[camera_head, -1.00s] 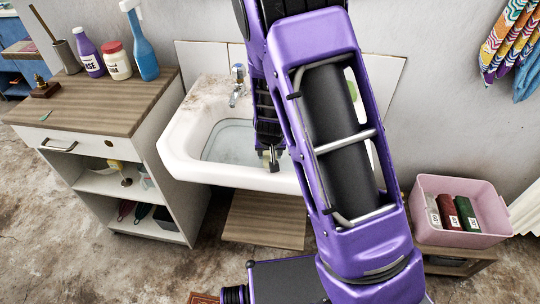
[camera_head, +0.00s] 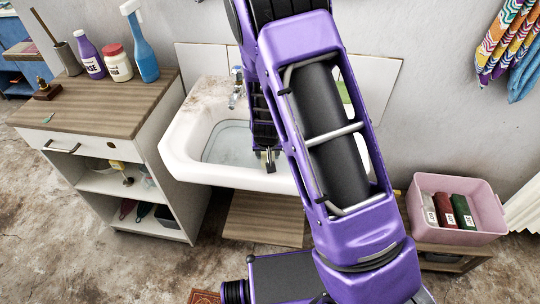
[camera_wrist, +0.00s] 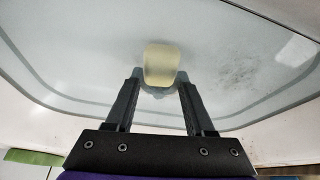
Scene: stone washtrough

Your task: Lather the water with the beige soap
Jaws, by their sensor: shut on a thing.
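The beige soap (camera_wrist: 160,62) is a pale rounded block between the two fingertips of my gripper (camera_wrist: 159,80) in the wrist view. My gripper is shut on it. In the head view, my gripper (camera_head: 270,160) is low inside the white washtrough (camera_head: 182,157), by its front rim, and the soap cannot be made out. The water (camera_head: 229,141) is a clear grey-blue pool in the basin. It fills much of the wrist view (camera_wrist: 75,65), where a dark speckled patch (camera_wrist: 237,74) shows right of the soap. I cannot tell whether the soap touches the water.
A tap (camera_head: 236,88) stands at the back of the trough. A wooden-topped cabinet (camera_head: 100,105) with several bottles is at the left. My arm hides the trough's right part.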

